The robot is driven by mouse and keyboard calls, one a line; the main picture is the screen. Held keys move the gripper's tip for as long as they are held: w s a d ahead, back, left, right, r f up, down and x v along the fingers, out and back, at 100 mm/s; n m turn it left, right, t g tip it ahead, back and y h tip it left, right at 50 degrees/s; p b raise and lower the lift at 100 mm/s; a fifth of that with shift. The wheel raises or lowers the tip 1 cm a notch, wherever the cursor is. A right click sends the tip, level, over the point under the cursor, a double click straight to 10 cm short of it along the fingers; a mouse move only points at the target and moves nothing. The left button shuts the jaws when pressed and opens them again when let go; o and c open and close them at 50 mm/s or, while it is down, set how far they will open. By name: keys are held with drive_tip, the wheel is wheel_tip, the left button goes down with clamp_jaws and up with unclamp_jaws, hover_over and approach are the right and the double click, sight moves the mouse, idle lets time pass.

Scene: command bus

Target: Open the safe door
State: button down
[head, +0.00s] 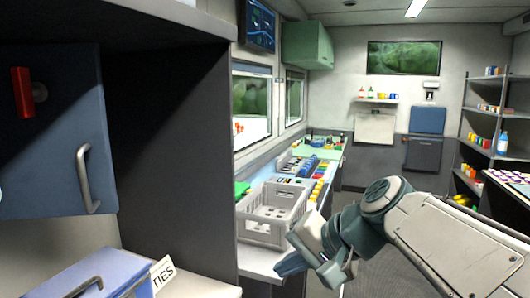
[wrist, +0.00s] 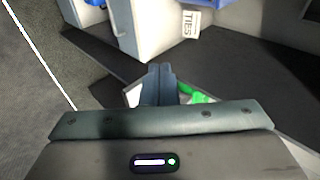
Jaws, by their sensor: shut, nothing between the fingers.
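A dark blue door (head: 45,130) at the left of the head view appears to be the safe door. It has a silver bar handle (head: 88,178) near its right edge and a red lever (head: 22,92) on a round knob higher up. It looks shut, but its left side is cut off by the picture. My gripper (head: 290,264) is at the lower middle, well to the right of the door and touching neither handle nor lever. Its fingers are together and empty, and they also show in the wrist view (wrist: 161,84). The blue door is not clearly visible in the wrist view.
A blue box (head: 75,275) with a handle and a card reading "TIES" (head: 162,274) stands below the door. A dark grey panel (head: 175,150) stands right of the door. A grey crate (head: 270,213) sits on the counter behind my gripper. Shelves (head: 490,120) stand far right.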

drive_tip(key=w+a+r+t+y+b, duration=0.15)
drive_tip(key=r+y, duration=0.25)
drive_tip(key=r, duration=0.7)
drive_tip(key=w+a+r+y+b, duration=0.15)
drive_tip(key=r+y, duration=0.35)
drive_tip(key=r, duration=0.6)
drive_tip(key=p+x, duration=0.7)
drive_tip(key=x, duration=2.3)
drive_tip(key=shift+a, duration=0.15)
drive_tip(key=shift+s, duration=0.15)
